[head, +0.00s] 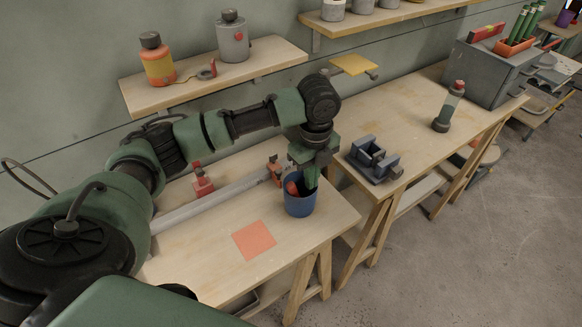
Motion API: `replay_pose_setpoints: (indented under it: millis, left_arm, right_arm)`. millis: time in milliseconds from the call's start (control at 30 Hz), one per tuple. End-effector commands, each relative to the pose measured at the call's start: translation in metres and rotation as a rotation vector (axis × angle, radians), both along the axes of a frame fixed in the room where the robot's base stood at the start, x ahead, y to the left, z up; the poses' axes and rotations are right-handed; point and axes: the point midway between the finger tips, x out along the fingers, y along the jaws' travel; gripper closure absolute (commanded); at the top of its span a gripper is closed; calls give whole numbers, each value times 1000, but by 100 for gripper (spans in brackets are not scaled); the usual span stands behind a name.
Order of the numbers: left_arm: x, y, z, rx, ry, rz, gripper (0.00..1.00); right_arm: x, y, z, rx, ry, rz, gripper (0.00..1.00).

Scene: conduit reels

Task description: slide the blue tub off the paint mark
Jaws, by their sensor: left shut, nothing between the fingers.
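The blue tub (300,204) stands upright on the wooden bench near its right end, with something orange-red showing inside. The paint mark (254,241) is a flat orange-red square on the bench, to the left of the tub and nearer to me. It is bare, and the tub stands clear of it. My left gripper (311,178) points down at the tub's rim, its fingers shut with nothing between them. I cannot tell whether the fingertips touch the tub or reach inside it. My right gripper is not in view.
A grey conduit (212,200) lies along the bench behind the mark, with a red clamp (202,181) beside it. A grey vise (373,160) stands on the second bench to the right. A wall shelf (270,57) holds two canisters. The bench around the mark is clear.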

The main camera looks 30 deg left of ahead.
Motion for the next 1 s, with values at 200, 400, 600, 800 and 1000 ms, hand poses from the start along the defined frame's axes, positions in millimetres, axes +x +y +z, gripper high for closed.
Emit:
replay_pose_setpoints:
  millis: [200, 400, 600, 800, 1000]
  left_arm:
    - [18, 46, 2, 1, 0, 6, 100]
    - [35, 87, 2, 1, 0, 6, 100]
    - [36, 92, -31, -2, 3, 0, 100]
    - [36, 89, -48, -1, -2, -2, 100]
    - [33, 83, -50, 1, -1, -1, 100]
  right_arm:
    - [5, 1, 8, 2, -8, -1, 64]
    - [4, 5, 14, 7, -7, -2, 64]
    - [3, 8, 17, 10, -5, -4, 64]
    - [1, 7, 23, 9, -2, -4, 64]
    - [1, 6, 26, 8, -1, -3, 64]
